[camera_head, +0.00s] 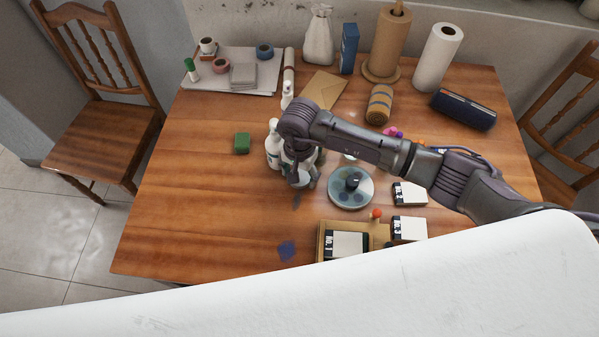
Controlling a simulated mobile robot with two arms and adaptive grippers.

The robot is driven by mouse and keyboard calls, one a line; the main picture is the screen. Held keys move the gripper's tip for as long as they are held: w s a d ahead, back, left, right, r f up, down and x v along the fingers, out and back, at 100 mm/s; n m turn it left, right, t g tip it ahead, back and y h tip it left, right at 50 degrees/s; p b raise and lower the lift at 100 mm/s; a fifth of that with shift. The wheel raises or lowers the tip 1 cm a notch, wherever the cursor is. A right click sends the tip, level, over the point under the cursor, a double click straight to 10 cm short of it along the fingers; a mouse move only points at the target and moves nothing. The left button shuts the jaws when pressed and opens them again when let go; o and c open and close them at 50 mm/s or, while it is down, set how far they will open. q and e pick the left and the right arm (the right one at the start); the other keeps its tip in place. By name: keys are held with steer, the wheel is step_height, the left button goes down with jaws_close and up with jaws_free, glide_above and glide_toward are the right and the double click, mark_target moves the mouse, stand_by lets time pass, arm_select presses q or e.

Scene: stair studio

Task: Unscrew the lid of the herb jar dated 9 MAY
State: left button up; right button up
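My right arm reaches in from the right across the wooden table. Its gripper (302,176) points down just right of a white bottle (273,146). A small pale item shows at the fingertips, mostly covered by the gripper and wrist. I cannot tell whether the fingers are closed on it. No herb jar can be made out clearly, and no 9 MAY date is readable in this view. My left gripper is not in view.
A round grey-blue dish (335,198) with a dark knob stands right of the gripper. Labelled boxes, including No. 1 (346,243), lie at the front. A green block (242,143) lies left. Paper rolls (438,58) stand at the back. The table's left front is mostly clear.

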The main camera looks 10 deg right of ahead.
steer(key=shift+r, duration=0.1)
steer(key=shift+r, duration=0.25)
step_height(320, 180, up, 12)
steer(key=b, duration=0.2)
steer(key=shift+f, duration=0.2)
